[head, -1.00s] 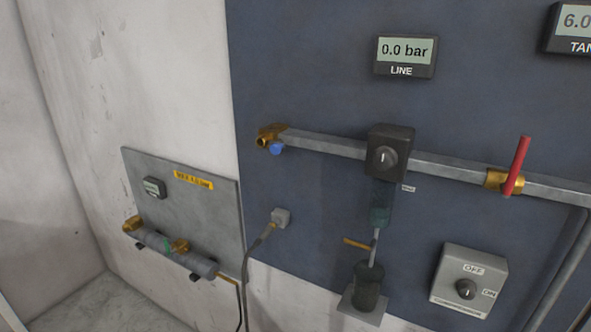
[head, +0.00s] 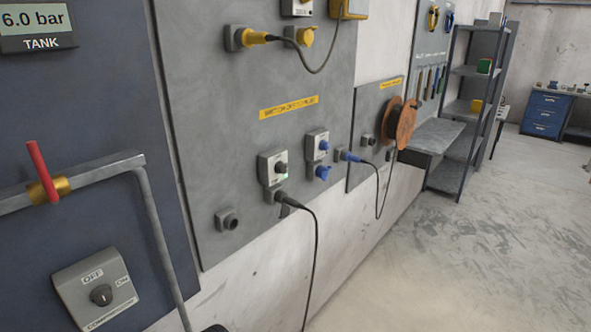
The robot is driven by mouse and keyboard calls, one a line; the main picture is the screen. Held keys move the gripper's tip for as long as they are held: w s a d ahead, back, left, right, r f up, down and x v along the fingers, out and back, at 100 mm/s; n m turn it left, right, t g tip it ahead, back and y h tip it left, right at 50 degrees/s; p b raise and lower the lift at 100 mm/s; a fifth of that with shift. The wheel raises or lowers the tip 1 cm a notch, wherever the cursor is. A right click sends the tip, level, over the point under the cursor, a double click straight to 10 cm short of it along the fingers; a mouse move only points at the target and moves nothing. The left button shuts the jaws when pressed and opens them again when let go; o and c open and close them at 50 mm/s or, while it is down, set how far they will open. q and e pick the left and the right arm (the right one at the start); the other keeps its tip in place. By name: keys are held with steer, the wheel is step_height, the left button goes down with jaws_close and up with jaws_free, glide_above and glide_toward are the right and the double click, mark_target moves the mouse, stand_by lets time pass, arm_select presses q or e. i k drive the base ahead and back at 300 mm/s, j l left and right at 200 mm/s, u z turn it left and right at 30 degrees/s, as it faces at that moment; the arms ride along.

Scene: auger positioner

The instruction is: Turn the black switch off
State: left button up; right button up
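A grey switch box with a black knob (head: 281,168) is on the grey panel in the middle of the head view. A small green light shows at the knob's lower right. A black plug (head: 285,200) with a black cable sits in the socket just below it. Another grey box with a black knob (head: 101,295), marked OFF and ON, is on the blue panel at the lower left. I cannot tell which way either knob points. Neither of my grippers is in view.
A switch box with a blue knob (head: 323,145) is close to the right of the black-knob switch. A red-handled valve (head: 43,178) and a pipe are at the left. An orange cable reel (head: 400,122) and grey shelves (head: 470,110) stand further right. The floor (head: 440,260) at the lower right is clear.

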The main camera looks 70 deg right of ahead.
mark_target(282, 168)
steer(key=z, duration=2.3)
steer(key=k+l, duration=0.1)
steer(key=l, duration=0.7)
steer(key=i+l+u, duration=0.1)
steer(key=l, duration=0.25)
steer(key=i+l+u, duration=0.1)
steer(key=i+l, duration=0.2)
steer(key=i+l+u, duration=0.1)
steer(key=l, duration=0.3)
steer(key=i, duration=0.05)
